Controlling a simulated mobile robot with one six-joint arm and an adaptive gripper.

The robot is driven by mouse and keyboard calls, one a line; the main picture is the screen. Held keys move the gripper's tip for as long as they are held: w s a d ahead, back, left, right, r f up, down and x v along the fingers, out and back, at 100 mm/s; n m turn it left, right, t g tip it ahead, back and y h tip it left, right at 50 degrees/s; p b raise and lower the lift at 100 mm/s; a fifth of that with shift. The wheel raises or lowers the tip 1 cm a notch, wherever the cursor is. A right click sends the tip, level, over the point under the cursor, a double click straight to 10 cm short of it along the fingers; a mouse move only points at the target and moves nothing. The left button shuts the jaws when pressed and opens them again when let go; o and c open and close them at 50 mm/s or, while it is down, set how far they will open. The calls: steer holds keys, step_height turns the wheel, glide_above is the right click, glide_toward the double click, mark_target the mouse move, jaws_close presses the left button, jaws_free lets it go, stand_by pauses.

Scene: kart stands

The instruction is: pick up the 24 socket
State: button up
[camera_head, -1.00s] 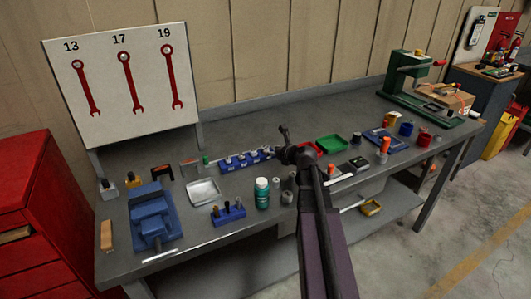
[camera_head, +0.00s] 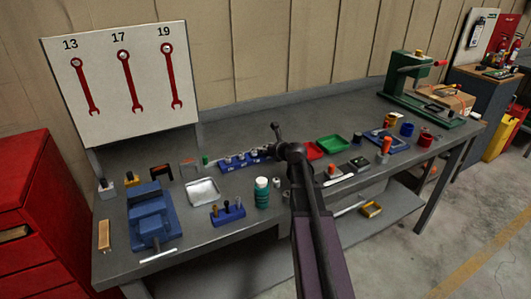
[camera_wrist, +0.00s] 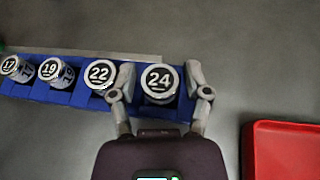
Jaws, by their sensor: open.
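The 24 socket (camera_wrist: 159,81) is a silvery cylinder with a black "24" label. It sits at the right end of the blue socket rail (camera_wrist: 85,103). My gripper (camera_wrist: 161,83) is open, with one finger on each side of the 24 socket; whether the fingers touch it I cannot tell. The left finger lies between the 24 socket and the 22 socket (camera_wrist: 102,74). The 19 socket (camera_wrist: 56,71) and 17 socket (camera_wrist: 16,67) stand further left. In the head view the blue rail (camera_head: 231,168) shows on the bench, with its right end hidden by my arm.
A red tray (camera_wrist: 285,150) lies to the right of the rail. A green tray (camera_head: 333,143), a green-and-white bottle (camera_head: 262,193), a silvery tray (camera_head: 202,191) and a blue vise (camera_head: 152,217) are on the grey bench. The bench behind the rail is clear.

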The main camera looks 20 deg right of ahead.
jaws_close()
stand_by(0.3)
steer(key=shift+r, duration=0.15)
